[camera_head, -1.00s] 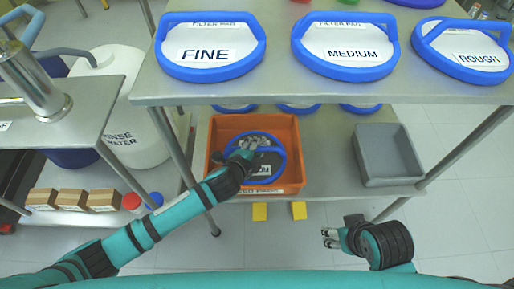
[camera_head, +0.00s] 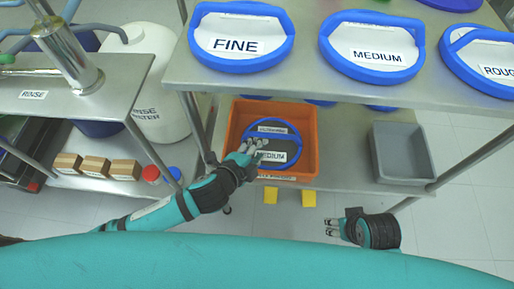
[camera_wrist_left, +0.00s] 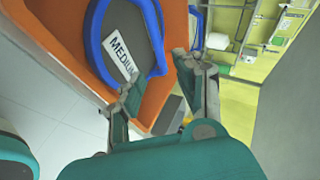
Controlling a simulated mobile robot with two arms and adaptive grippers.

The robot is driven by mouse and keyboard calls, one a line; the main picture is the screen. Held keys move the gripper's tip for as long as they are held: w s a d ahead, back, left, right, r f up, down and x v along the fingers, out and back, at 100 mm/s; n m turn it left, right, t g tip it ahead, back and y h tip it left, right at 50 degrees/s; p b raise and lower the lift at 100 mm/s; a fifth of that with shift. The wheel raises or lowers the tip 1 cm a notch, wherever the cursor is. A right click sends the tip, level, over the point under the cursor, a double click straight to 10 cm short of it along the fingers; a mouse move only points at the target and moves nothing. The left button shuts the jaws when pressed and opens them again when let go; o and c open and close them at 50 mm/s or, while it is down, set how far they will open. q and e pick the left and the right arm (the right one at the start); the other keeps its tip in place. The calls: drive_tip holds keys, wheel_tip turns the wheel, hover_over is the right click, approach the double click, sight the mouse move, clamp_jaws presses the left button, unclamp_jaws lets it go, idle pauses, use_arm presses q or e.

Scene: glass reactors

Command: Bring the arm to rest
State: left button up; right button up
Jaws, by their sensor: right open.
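My left gripper (camera_head: 250,152) is over the left part of an orange bin (camera_head: 312,140) on the lower shelf. In the left wrist view its two fingers (camera_wrist_left: 155,85) stand apart with nothing between them. A blue-rimmed dark filter (camera_head: 280,145) labelled MEDIUM lies in the bin, beside and beneath the fingertips. It also shows in the left wrist view (camera_wrist_left: 125,50), apparently clear of the fingers' grip. My right gripper (camera_head: 334,227) is open and empty, in front of the shelf at lower right, above the floor.
A grey tub (camera_head: 402,152) stands right of the bin. Filters labelled FINE (camera_head: 240,38) and MEDIUM (camera_head: 372,48), and a third partly cut off, lie on the upper shelf above. A rinse table (camera_head: 60,100) and a table leg stand close left of my left arm.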

idle(0.5)
